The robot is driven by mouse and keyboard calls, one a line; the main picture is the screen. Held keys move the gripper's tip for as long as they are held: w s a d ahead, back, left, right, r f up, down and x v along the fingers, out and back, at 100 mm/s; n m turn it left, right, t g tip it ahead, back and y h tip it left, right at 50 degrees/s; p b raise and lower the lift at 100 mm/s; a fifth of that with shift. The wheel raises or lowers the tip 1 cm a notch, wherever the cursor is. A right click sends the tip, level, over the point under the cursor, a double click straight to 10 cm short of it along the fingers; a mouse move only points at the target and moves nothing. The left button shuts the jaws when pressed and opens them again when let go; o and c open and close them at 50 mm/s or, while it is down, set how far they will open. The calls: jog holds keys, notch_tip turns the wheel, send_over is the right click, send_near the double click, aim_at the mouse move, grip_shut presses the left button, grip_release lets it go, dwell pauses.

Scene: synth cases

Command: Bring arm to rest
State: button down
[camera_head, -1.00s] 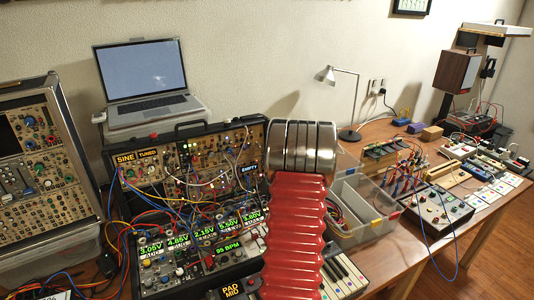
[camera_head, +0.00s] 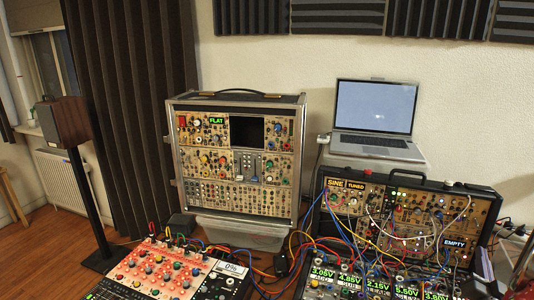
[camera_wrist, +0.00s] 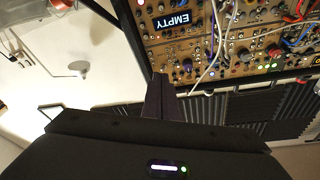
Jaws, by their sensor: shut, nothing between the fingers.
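My gripper (camera_wrist: 160,92) shows in the wrist view as two dark fingers side by side, pressed together with nothing between them. A modular synth panel with an "EMPTY" label (camera_wrist: 178,22) lies beyond the fingertips at the top of that view, which appears turned upside down. No contact between the fingers and the panel shows.
A synth case (camera_head: 405,210) with patch cables stands at the right. A laptop (camera_head: 375,122) sits behind it. A tall synth rack (camera_head: 236,160) stands mid-view, a red-lit mixer (camera_head: 160,272) in front. A speaker (camera_head: 64,122) on a stand is at left. Open floor lies far left.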

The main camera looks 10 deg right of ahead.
jog(key=w+a+r+n+g+y, duration=0.1)
jog(key=w+a+r+n+y, duration=0.1)
jog(key=w+a+r, duration=0.35)
jog(key=w+a+r+n+g+y, duration=0.25)
jog(key=w+a, duration=0.45)
jog(key=a, duration=0.4)
jog(key=a+r+n+y, duration=0.1)
jog(key=a+y, duration=0.1)
jog(key=a, duration=0.8)
jog(key=s+a+n+g+y, duration=0.2)
jog(key=s+a, duration=0.2)
jog(key=a, duration=0.5)
jog(key=s+a+n+g+y, duration=0.15)
jog(key=s+a, duration=0.25)
jog(key=a, duration=0.5)
jog(key=s+a+n+g+y, duration=0.2)
jog(key=s+a+n+g, duration=0.1)
jog(key=s+a, duration=0.9)
jog(key=shift+s+f+y, duration=0.3)
jog(key=shift+s+y, duration=0.1)
jog(key=shift+s, duration=0.6)
jog(key=shift+s, duration=0.1)
